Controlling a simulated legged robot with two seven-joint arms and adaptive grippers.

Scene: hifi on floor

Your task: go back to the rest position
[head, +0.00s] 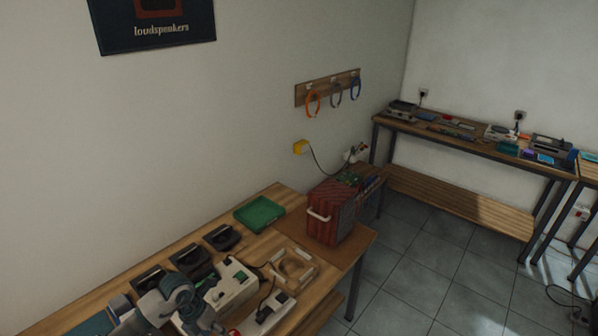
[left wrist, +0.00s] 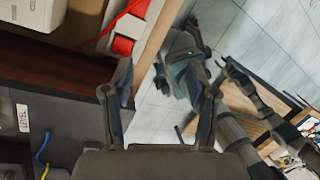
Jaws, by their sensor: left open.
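My left gripper (left wrist: 163,85) is open in the left wrist view, its two dark fingers spread apart. Nothing is held between them; the wooden bench edge and the tiled floor show behind. In the head view my left arm (head: 178,300) is low over the near wooden bench (head: 285,190), in front of the white device (head: 232,285). Its fingertips cannot be made out there.
On the near bench stand several black holders (head: 221,237), a green tray (head: 259,214), a wooden frame (head: 293,266) and a red ribbed box with a handle (head: 328,212). A far bench (head: 470,143) stands at the back right. Tiled floor (head: 400,290) is clear between them.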

